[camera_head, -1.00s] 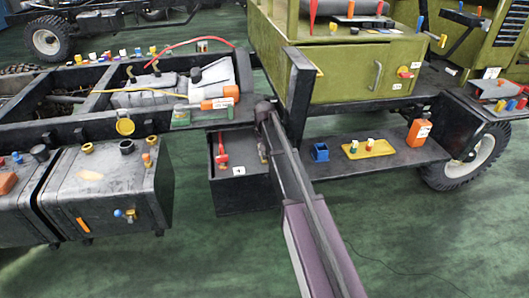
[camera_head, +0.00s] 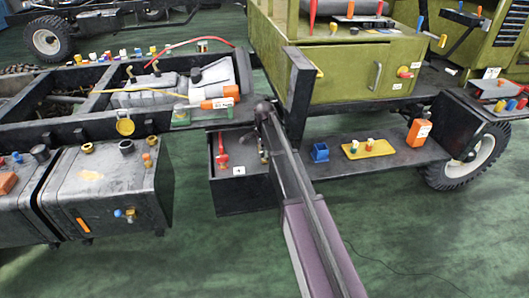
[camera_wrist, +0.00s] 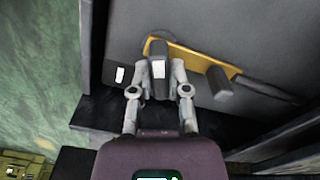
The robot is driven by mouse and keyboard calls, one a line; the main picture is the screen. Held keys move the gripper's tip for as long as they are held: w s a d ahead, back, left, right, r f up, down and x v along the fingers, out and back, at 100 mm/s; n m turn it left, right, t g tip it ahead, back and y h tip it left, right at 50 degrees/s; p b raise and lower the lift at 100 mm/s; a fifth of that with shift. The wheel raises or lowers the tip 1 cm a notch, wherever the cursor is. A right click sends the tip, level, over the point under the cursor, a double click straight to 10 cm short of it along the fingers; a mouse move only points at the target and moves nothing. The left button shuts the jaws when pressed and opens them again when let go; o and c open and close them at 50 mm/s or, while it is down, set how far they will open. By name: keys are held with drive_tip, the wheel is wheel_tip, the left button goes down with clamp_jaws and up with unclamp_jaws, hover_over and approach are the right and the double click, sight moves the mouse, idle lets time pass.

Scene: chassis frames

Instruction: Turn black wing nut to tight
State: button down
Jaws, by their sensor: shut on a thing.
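In the wrist view, the black wing nut (camera_wrist: 158,49) stands on a tan-yellow strip (camera_wrist: 205,62) fixed to a dark grey panel. It carries a white mark facing the camera. My gripper (camera_wrist: 160,76) has its two grey fingers closed on it, one on each side. Its underside and the thread are hidden, so how tight it sits cannot be told. In the head view my arm reaches to the chassis frame, and my gripper and the wing nut cannot be made out there.
A second black knob or lever (camera_wrist: 218,83) sits close at the right on the strip. A black part with a white label (camera_wrist: 119,74) lies at the left. In the head view, an open black box (camera_head: 240,190) and a yellow tray (camera_head: 368,149) flank my arm.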

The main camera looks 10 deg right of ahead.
drive_tip(key=shift+s+d+m, duration=0.1)
drive_tip(key=shift+s+m, duration=0.05)
drive_tip(key=shift+m, duration=1.15)
drive_tip(key=c, duration=0.6)
unclamp_jaws()
drive_tip(key=shift+n, duration=0.3)
